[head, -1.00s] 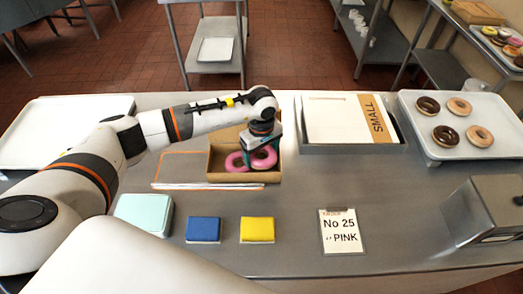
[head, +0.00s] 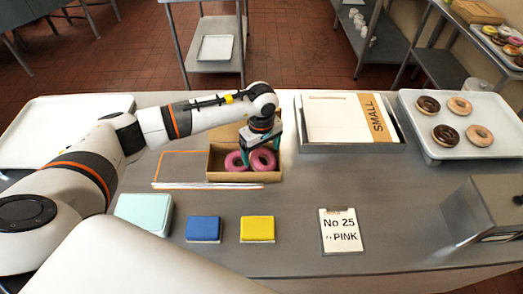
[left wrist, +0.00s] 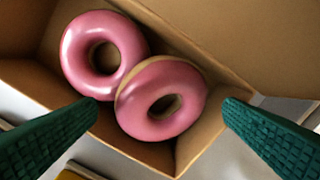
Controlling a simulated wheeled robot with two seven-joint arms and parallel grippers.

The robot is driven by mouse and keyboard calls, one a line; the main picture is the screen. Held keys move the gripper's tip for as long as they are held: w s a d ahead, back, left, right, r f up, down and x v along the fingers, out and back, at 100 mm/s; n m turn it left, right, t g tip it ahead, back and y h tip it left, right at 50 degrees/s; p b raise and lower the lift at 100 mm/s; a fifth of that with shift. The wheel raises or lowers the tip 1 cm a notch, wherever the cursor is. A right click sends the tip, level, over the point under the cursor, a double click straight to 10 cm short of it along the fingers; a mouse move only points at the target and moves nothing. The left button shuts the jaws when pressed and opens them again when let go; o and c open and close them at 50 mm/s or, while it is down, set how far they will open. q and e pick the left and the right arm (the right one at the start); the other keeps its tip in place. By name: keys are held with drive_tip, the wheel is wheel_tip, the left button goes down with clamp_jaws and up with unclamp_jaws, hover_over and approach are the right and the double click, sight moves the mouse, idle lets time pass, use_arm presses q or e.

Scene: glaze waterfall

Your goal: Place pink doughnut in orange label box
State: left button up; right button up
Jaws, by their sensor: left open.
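Two pink doughnuts are in the open cardboard box (head: 216,160). The left doughnut (head: 235,161) and the right doughnut (head: 262,160) touch each other; in the left wrist view the right doughnut (left wrist: 162,98) leans partly over the left one (left wrist: 103,54). My left gripper (head: 262,147) is over the right part of the box. In the left wrist view its green fingers (left wrist: 160,125) are wide apart, with the right doughnut between and beyond them, and nothing is held. An orange outline (head: 182,152) lies left of the box. My right gripper is not in view.
A tray of brown and tan doughnuts (head: 433,151) is at the right. A bin with a SMALL carton (head: 335,118) stands behind. A No 25 PINK card (head: 341,246) and blue (head: 203,229), yellow (head: 257,229) and mint (head: 145,212) blocks lie in front.

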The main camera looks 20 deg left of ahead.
use_arm(q)
wheel_tip(320, 180, up, 11)
drive_tip(key=b, duration=0.4)
drive_tip(key=shift+r, duration=0.15)
